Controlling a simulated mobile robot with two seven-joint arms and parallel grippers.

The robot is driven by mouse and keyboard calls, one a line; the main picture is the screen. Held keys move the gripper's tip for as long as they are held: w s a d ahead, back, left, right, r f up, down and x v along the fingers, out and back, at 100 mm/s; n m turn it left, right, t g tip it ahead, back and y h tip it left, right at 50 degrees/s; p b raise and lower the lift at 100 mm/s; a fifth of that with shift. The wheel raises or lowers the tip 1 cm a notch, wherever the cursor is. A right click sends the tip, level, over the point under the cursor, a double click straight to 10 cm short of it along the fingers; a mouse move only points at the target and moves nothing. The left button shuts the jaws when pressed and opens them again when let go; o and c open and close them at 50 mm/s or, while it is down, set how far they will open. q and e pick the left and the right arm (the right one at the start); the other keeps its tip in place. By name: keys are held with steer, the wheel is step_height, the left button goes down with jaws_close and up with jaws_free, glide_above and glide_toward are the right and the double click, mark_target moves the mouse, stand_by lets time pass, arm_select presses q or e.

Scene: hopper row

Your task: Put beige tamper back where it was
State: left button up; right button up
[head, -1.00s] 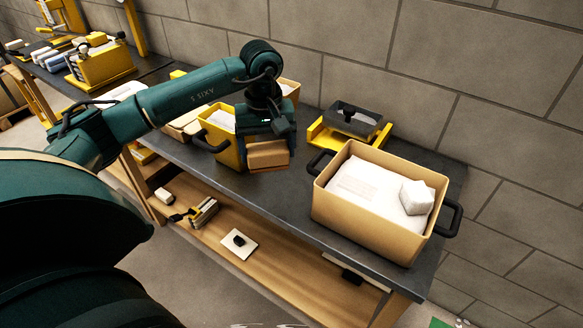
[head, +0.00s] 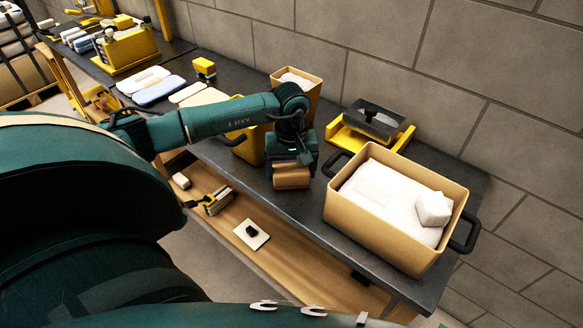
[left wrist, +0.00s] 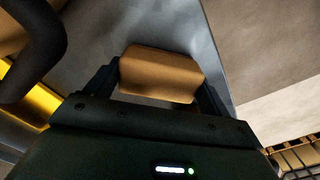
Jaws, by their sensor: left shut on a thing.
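The beige tamper (head: 291,176), a tan block, is in my left gripper (head: 291,163) above the front part of the dark bench top (head: 322,209). In the left wrist view the tamper (left wrist: 160,76) sits between the two fingers of the left gripper (left wrist: 160,82), which are shut on its sides. The bench top shows beyond it, with its edge running down the right. The hand hides part of the tamper in the head view. My right gripper is not in view.
A large beige bin (head: 375,230) with white contents and a white block stands to the right. A yellow holder (head: 345,142) with a dark tray (head: 373,122) is behind. A yellow bin (head: 249,148) and a beige bin (head: 306,88) stand close behind my left arm.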

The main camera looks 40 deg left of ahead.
mark_target(292, 169)
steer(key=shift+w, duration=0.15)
arm_select(q)
steer(key=shift+f+b, duration=0.2)
steer(key=shift+b, duration=0.1)
steer(key=o, duration=1)
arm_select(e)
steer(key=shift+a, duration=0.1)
arm_select(q)
steer(key=shift+r, duration=0.15)
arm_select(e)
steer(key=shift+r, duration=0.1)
arm_select(q)
steer(key=shift+r+p, duration=0.25)
steer(key=shift+p, duration=0.05)
step_height(292, 169, up, 12)
steer(key=shift+f+b, duration=0.15)
steer(key=shift+b, duration=0.55)
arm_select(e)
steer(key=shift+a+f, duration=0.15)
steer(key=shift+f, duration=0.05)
